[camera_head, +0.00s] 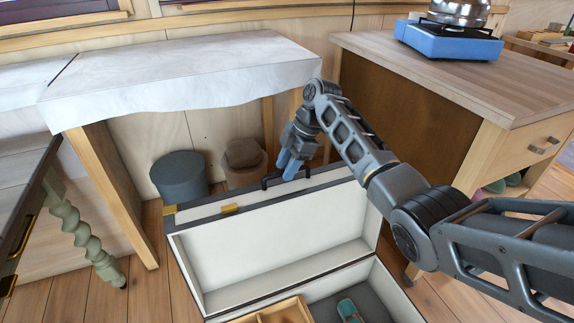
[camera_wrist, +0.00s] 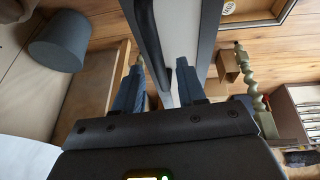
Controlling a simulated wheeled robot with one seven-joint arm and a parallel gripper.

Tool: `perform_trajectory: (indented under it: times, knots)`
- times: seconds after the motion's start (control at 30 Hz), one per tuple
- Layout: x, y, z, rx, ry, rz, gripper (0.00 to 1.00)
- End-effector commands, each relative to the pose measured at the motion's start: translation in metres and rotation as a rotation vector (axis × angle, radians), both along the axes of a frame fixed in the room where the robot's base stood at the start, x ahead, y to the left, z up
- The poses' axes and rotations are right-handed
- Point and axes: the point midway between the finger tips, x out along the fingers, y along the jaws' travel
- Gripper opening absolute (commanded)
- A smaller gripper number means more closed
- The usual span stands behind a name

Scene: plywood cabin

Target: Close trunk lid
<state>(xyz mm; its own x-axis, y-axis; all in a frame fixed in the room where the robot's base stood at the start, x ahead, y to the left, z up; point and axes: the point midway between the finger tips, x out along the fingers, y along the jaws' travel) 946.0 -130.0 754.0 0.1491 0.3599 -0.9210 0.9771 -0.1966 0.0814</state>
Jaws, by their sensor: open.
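The trunk (camera_head: 273,281) stands open on the floor, its lid (camera_head: 278,233) raised and showing a white inner face with dark edging. A brass latch (camera_head: 229,208) and a black handle (camera_head: 267,183) are at the lid's upper edge. My gripper (camera_head: 289,168) points down at that edge, beside the handle. In the wrist view my gripper (camera_wrist: 160,78) is open, its two blue fingers apart. The lid (camera_wrist: 180,28) and a black handle (camera_wrist: 186,80) show between or just beyond the fingers; I cannot tell whether they touch.
The trunk holds a wooden tray (camera_head: 285,311) and a small teal item (camera_head: 349,310). A cloth-covered table (camera_head: 180,70) stands behind, with a grey round box (camera_head: 179,178) and a brown pot (camera_head: 243,162) beneath. A wooden counter (camera_head: 470,75) with a blue stove (camera_head: 449,39) is at right.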

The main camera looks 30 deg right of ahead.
Motion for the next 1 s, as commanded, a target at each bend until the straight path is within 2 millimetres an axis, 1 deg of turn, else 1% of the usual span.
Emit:
perform_trajectory:
  times: [0.07,0.47,1.0]
  knots:
    - [-0.0001,0.0001,0.0000,0.000,0.000,0.000,0.39]
    - [-0.0001,0.0000,0.0002,0.000,0.000,0.000,0.01]
    - [-0.0005,0.0005,0.0006,0.000,-0.001,0.001,0.00]
